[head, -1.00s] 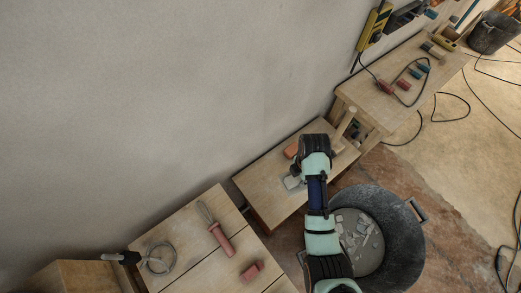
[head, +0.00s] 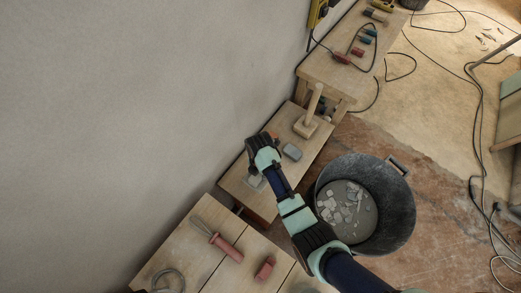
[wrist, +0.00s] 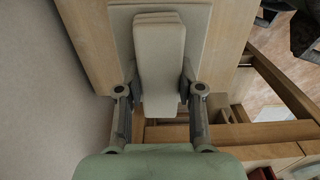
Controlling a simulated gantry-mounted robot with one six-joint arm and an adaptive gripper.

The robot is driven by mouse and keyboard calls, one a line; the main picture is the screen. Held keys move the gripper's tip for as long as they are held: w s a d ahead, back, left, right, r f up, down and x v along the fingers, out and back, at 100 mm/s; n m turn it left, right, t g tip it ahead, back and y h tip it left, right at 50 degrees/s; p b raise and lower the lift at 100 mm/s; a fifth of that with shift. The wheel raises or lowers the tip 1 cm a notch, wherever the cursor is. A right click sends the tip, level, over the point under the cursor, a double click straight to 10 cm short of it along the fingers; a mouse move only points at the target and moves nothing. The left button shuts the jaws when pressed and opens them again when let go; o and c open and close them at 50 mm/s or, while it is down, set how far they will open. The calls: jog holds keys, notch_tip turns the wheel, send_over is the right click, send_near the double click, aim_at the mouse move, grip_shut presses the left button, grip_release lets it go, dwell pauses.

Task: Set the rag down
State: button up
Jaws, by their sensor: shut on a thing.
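The rag (wrist: 161,65) is a pale, folded, layered cloth in the middle of the wrist view. My gripper (wrist: 160,102) has one finger on each side of its narrow part and is shut on it. A wider pale layered part shows behind that narrow part, over the wooden bench. In the head view the rag (head: 257,182) is a small pale grey patch at the lower bench's near end, just below my dark wrist, which hides the fingers. I cannot tell whether the rag touches the bench top.
A black bucket (head: 391,222) of rubble stands to the right. A trowel (head: 220,238) and a red block (head: 265,268) lie on the nearer table. The wall is close at left.

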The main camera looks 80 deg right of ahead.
aim_at(260, 177)
notch_tip(260, 177, down, 6)
jog(key=shift+f+b, duration=0.15)
jog(key=shift+b, duration=0.95)
jog(key=o, duration=1.2)
jog(key=shift+c, duration=0.2)
notch_tip(260, 177, up, 12)
jog(key=p, duration=0.5)
